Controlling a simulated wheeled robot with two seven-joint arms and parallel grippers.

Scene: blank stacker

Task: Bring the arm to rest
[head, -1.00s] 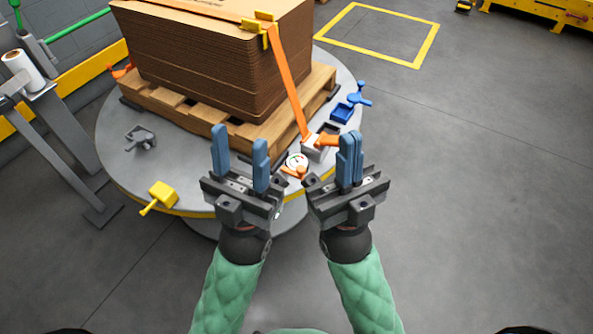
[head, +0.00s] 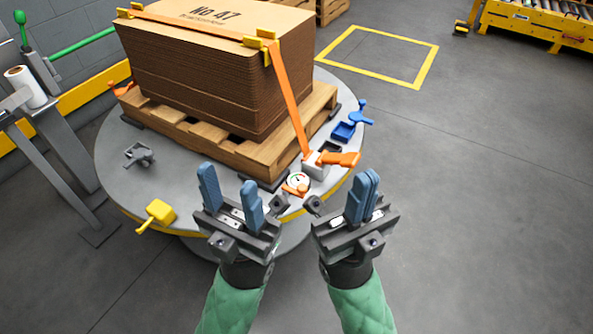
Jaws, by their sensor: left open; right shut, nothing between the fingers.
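My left gripper (head: 230,194) is open and empty, its two blue fingers apart, over the front edge of the round grey table. My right gripper (head: 363,196) is shut with its blue fingers together and nothing between them, just off the table's front right edge. Both arms, in green sleeves, reach up from the bottom of the head view. Neither gripper appears to hold anything.
The round table (head: 125,185) bears a wooden pallet (head: 283,148) with a strapped cardboard stack (head: 200,75). An orange-handled ratchet (head: 338,159), dial gauge (head: 297,181), blue clamp (head: 345,130), grey clamp (head: 139,154) and yellow block (head: 160,211) sit around it.

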